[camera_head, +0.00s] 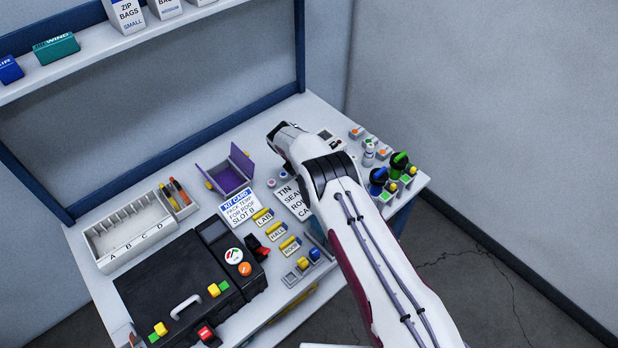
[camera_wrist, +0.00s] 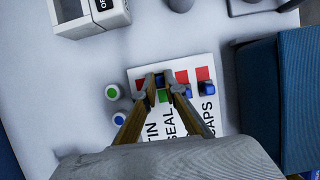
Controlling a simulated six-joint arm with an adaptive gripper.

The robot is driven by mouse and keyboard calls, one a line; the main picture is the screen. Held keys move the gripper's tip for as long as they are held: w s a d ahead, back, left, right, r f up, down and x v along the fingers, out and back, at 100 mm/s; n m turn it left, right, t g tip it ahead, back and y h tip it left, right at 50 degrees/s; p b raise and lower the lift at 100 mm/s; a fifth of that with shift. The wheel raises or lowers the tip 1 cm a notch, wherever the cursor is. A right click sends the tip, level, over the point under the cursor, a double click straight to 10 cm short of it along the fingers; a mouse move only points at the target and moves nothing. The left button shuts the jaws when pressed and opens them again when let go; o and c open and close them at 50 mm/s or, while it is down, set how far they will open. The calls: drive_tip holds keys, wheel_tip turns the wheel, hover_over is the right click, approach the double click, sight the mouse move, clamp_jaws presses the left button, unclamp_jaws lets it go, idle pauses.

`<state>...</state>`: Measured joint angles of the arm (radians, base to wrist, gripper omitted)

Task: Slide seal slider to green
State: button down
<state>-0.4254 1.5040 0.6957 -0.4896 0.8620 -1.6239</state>
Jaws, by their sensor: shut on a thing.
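The white slider card (camera_wrist: 136,108) lies on the bench, with columns marked TIN, SEAL and CAPS readable and another label partly hidden. It also shows beside my arm in the head view (camera_head: 291,202). In the wrist view my gripper (camera_wrist: 160,84) is shut on the dark blue seal slider (camera_wrist: 159,80) at the upper end of its column. A green patch (camera_wrist: 163,97) shows just below it, between my fingers. Other blue sliders, one in the CAPS column (camera_wrist: 207,89), sit lower, with red patches above them. In the head view my arm hides the fingertips.
A blue block-like object (camera_wrist: 272,100) stands to the right. In the head view, an open purple box (camera_head: 228,178), a kit card (camera_head: 238,207) and a black case (camera_head: 170,285) lie left.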

drive_tip(key=shift+w+d, duration=0.15)
drive_tip(key=shift+d, duration=0.05)
drive_tip(key=c, duration=2.4)
unclamp_jaws()
drive_tip(key=shift+o, duration=0.2)
drive_tip(key=shift+a+r, duration=0.1)
drive_tip(key=v, duration=1.1)
drive_tip(key=shift+r, duration=0.35)
drive_tip(key=shift+m, duration=0.3)
